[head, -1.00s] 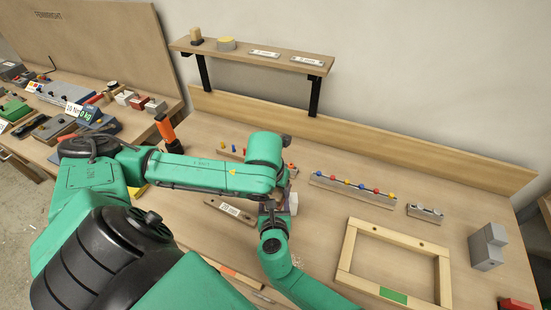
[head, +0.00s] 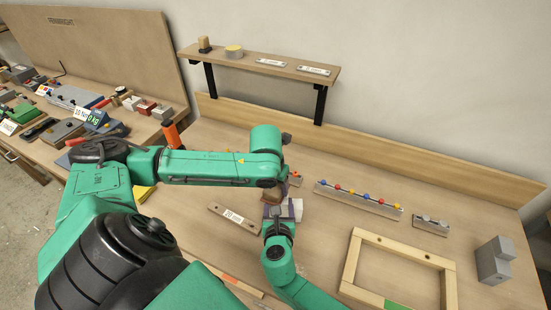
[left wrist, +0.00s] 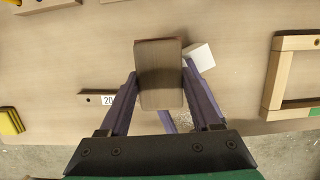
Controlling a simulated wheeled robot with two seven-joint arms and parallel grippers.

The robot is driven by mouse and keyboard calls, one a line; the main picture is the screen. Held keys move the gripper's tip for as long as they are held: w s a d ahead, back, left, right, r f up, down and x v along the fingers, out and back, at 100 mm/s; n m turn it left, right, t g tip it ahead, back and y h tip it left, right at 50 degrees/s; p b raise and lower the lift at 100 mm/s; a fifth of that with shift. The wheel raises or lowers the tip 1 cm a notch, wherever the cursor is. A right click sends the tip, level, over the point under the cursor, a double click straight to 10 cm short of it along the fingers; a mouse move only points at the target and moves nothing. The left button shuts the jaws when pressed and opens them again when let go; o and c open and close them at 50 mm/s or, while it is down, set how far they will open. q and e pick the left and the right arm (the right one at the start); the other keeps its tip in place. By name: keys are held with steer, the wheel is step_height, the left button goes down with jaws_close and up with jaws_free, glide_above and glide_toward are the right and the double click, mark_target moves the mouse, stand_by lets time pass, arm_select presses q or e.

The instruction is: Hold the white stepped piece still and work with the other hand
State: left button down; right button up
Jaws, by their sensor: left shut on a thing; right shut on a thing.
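The white stepped piece (head: 298,209) shows as a small pale block at mid-table in the head view, partly hidden by the grippers. It also shows in the left wrist view (left wrist: 201,56), just right of a brown wooden block (left wrist: 160,72); its steps cannot be made out. My left gripper (head: 272,194) is shut on the brown block, which sits between its two purple fingers in the left wrist view. My right gripper (head: 284,210) comes from below and is shut at the white piece, close under the left gripper. Its contact with the piece is mostly hidden.
A labelled bar (head: 233,217) lies left of the grippers. A rail with coloured pegs (head: 357,199), a small grey block (head: 430,225), a wooden frame (head: 402,252) and a grey stepped block (head: 494,262) lie to the right. A shelf (head: 262,66) stands behind.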

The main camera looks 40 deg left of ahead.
mark_target(279, 202)
arm_select(q)
steer(key=shift+s+d+r, duration=0.1)
steer(key=shift+s+d, duration=0.15)
steer(key=shift+d, duration=0.25)
steer(key=shift+s+d+r, duration=0.1)
steer(key=shift+s+d, duration=0.15)
steer(key=shift+d, duration=0.2)
steer(key=shift+s+d+f, duration=0.1)
steer(key=shift+s+d, duration=0.3)
steer(key=shift+d, duration=0.35)
steer(key=shift+s+d, duration=0.25)
steer(key=shift+s, duration=0.3)
steer(key=shift+w+a, duration=0.65)
steer(key=shift+a, duration=0.3)
steer(key=shift+w+a+r, duration=0.3)
steer(key=shift+w+a, duration=0.35)
steer(key=shift+a, duration=0.1)
steer(key=shift+w+f, duration=0.1)
steer(key=shift+w, duration=0.4)
steer(key=shift+s+d+f, duration=0.2)
steer(key=shift+s+d, duration=0.5)
steer(key=shift+d, duration=0.05)
steer(key=shift+s+d+f, duration=0.15)
steer(key=shift+s+d, duration=0.9)
steer(key=shift+s, duration=0.25)
steer(key=shift+w+a, duration=0.75)
steer(key=shift+a, duration=0.35)
steer(key=shift+w+a+r, duration=0.25)
steer(key=shift+w+a, duration=0.4)
steer(key=shift+a, duration=0.05)
